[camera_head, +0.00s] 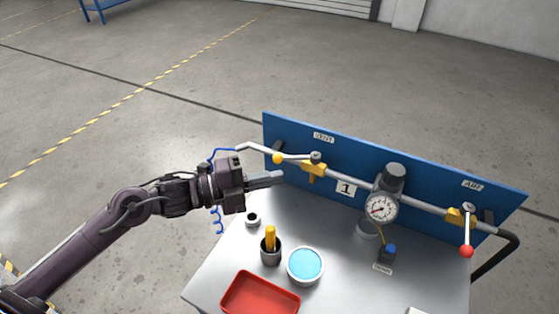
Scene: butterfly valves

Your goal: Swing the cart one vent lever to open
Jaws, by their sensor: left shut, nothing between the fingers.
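The vent lever is a pale bar with a yellow knob (278,158) at its left end. It lies roughly along the pipe, under the VENT label (323,138), and pivots on a yellow valve body (313,170). The plate marked 1 (346,188) is on the cart's blue panel (420,180). My left gripper (280,177) is shut and empty. In the picture its fingertips are just below the yellow knob; I cannot tell whether they touch it. My right gripper is not in view.
The air lever with a red knob (467,252) hangs down at the right. A pressure gauge (382,208) stands mid-pipe. On the cart top (225,262) are a red tray (260,297), a blue-topped round tub (305,265) and a dark cup (271,253) holding a yellow-handled item.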

